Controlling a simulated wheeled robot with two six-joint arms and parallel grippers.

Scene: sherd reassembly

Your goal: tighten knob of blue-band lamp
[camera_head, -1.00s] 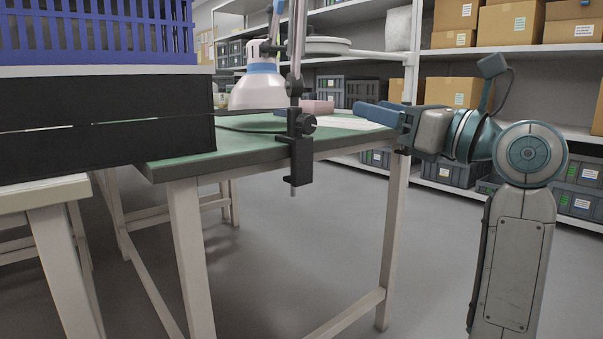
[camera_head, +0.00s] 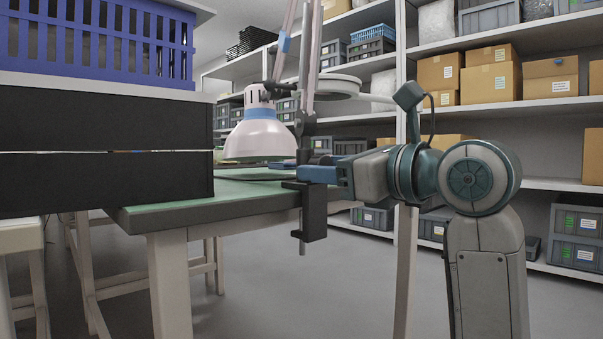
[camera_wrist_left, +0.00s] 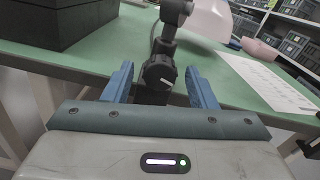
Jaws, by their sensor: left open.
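The lamp with the blue band has a pale pink shade (camera_head: 258,142), and its clamp (camera_head: 313,208) grips the edge of the green table (camera_head: 190,207). In the left wrist view the dark round knob (camera_wrist_left: 158,73) with a white mark sits on the lamp's clamp post. My left gripper (camera_head: 303,174) is at the clamp post. In the left wrist view its blue fingers (camera_wrist_left: 160,68) are open, one on each side of the knob, with gaps visible. In the head view the knob is hidden behind the fingers. My right gripper is not in view.
Shelves with cardboard boxes (camera_head: 490,75) stand behind. A white sheet (camera_wrist_left: 262,82) and a pink object (camera_wrist_left: 258,48) lie on the table. The floor before the table is clear.

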